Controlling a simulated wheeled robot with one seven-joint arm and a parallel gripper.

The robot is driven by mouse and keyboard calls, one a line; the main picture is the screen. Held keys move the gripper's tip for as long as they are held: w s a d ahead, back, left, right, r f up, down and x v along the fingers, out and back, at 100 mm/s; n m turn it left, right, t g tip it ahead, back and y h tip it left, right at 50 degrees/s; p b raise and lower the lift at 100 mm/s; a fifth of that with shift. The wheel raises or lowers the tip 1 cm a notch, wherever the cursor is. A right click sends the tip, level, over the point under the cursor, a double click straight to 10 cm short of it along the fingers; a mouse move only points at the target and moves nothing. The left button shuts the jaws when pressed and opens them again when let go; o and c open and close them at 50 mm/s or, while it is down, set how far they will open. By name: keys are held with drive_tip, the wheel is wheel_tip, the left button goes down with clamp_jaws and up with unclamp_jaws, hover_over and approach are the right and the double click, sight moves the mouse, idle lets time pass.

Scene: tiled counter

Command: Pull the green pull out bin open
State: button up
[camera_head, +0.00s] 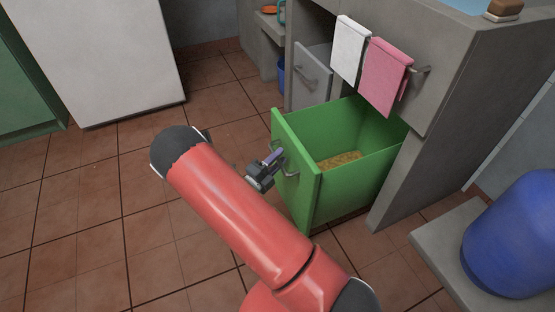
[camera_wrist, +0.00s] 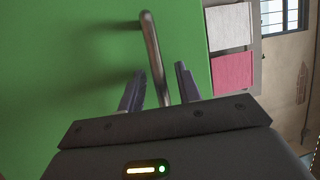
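The green pull-out bin (camera_head: 341,188) stands well out of the grey counter in the head view, with its inside and some yellowish-brown stuff (camera_head: 339,160) at the bottom showing. Its front panel (camera_wrist: 70,60) fills the left of the wrist view. The metal handle (camera_wrist: 154,50) on that panel runs between the two fingers of my gripper (camera_wrist: 158,92). A gap shows between the fingers, one on each side of the bar; I cannot tell whether either touches it. In the head view my gripper (camera_head: 272,160) is at the handle, partly hidden by its own body.
A white towel (camera_head: 349,50) and a pink towel (camera_head: 386,75) hang on a rail above the bin. A grey drawer front (camera_head: 312,77) is left of it. A blue gas cylinder (camera_head: 515,235) stands at the right. Tiled floor (camera_head: 100,190) is open to the left.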

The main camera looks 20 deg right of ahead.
drive_tip(key=shift+a, duration=0.1)
drive_tip(key=v, duration=0.7)
drive_tip(key=shift+s+a, duration=0.25)
drive_tip(key=shift+f, duration=0.1)
